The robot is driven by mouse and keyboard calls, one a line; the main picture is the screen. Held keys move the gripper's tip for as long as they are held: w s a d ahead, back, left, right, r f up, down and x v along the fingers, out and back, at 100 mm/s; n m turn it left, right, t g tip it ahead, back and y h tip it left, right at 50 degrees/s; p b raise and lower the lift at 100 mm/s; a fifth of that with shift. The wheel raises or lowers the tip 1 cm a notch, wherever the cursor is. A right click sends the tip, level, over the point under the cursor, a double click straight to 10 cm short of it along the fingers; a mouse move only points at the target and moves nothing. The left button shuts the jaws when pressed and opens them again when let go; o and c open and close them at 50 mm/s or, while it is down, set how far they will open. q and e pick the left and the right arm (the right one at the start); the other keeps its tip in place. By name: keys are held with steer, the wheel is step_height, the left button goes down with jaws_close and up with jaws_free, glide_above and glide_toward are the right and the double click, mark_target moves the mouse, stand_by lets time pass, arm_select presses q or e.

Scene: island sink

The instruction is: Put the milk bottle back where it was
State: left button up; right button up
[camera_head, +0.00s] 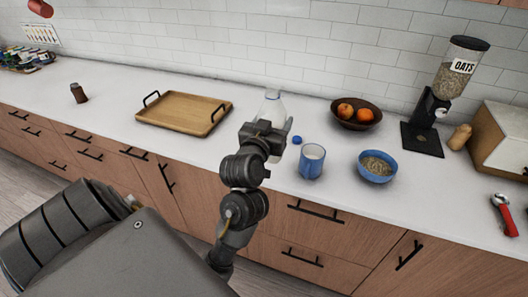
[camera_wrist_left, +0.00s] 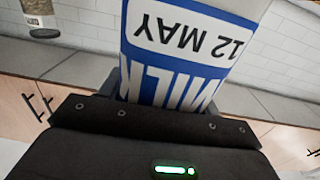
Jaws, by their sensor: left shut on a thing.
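The milk bottle (camera_head: 272,104) is at the middle of the counter, its clear upper part showing above my left gripper (camera_head: 272,133). The left gripper is shut on it. In the left wrist view the milk bottle (camera_wrist_left: 185,50) fills the jaws, with a blue and white label reading MILK and 12 MAY. Its lower part is hidden in the head view, so I cannot tell whether it touches the counter. A small blue cap (camera_head: 296,140) lies on the counter just right of the gripper. My right gripper is not in view.
A blue glass of milk (camera_head: 312,163) and a blue bowl of oats (camera_head: 377,176) stand right of the gripper. A fruit bowl (camera_head: 357,122) and an oats dispenser (camera_head: 436,102) stand behind. A wooden tray (camera_head: 182,113) lies left. Counter further left is mostly clear around a brown jar (camera_head: 78,93).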

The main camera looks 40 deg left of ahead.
arm_select(q)
steer(key=w+a+f+p, duration=0.2)
steer(key=w+a+f, duration=0.7)
steer(key=f, duration=0.4)
steer(key=shift+a+p, duration=0.4)
steer(key=shift+a, duration=0.4)
steer(key=shift+f, duration=0.15)
steer(key=o, duration=1)
